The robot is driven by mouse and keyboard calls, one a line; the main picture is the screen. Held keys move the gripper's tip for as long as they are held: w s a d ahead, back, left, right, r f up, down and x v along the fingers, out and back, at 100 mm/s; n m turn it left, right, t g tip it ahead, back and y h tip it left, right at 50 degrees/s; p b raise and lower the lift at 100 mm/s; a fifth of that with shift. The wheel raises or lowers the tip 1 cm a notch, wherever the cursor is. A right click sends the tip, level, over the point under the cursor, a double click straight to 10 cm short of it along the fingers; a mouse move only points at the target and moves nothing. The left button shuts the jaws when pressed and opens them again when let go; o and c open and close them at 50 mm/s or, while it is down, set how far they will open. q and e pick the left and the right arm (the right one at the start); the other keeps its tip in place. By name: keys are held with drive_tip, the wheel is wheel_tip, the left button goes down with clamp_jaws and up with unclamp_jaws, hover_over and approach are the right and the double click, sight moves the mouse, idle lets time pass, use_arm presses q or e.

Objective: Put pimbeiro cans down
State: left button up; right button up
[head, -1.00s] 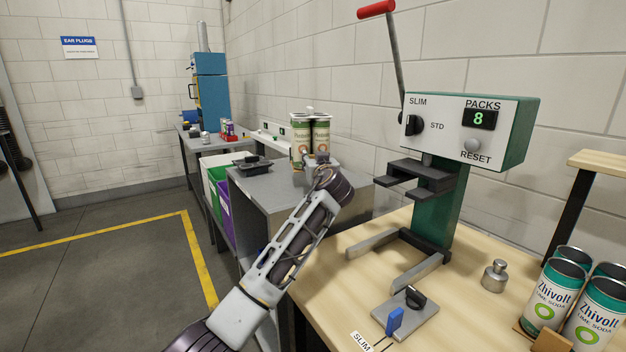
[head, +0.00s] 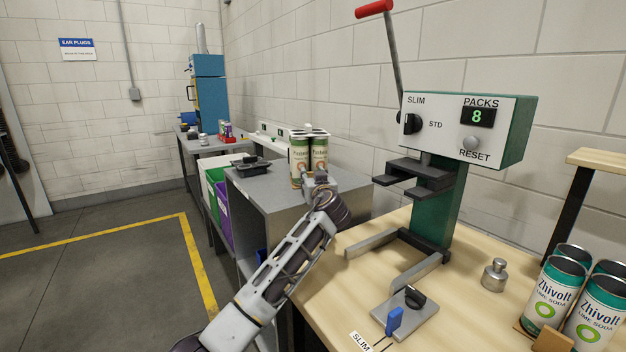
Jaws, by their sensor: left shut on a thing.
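A pack of white, green and brown cans (head: 299,158), which I take for the pimbeiro cans, is upright at the top of the grey cabinet (head: 262,190) in the head view. Their lettering is too small to read surely. My left gripper (head: 314,180) is at the near side of the pack, low down, and is shut on it. The fingers are mostly hidden by the wrist. The pack's base is at or very near the cabinet top; I cannot tell if it touches. My right gripper is not in view.
A green press (head: 440,205) with a counter reading 8 stands on the wooden bench (head: 330,290) at the right. Several Zhivolt cans (head: 552,290) and a metal weight (head: 494,275) are there too. A black device (head: 250,163) lies on the cabinet's left side. Bins (head: 222,200) stand beyond.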

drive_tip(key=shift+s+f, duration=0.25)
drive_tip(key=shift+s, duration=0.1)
use_arm(q)
drive_tip(key=o, duration=1)
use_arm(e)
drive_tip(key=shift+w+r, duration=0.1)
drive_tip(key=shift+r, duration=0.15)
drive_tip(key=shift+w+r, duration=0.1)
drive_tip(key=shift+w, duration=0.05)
use_arm(q)
drive_tip(key=shift+s+d, duration=0.15)
drive_tip(key=shift+s, duration=0.25)
drive_tip(key=shift+s+d, duration=0.15)
drive_tip(key=shift+s, duration=0.8)
drive_tip(key=s+d+p, duration=0.1)
drive_tip(key=s, duration=0.8)
drive_tip(key=shift+d, duration=0.4)
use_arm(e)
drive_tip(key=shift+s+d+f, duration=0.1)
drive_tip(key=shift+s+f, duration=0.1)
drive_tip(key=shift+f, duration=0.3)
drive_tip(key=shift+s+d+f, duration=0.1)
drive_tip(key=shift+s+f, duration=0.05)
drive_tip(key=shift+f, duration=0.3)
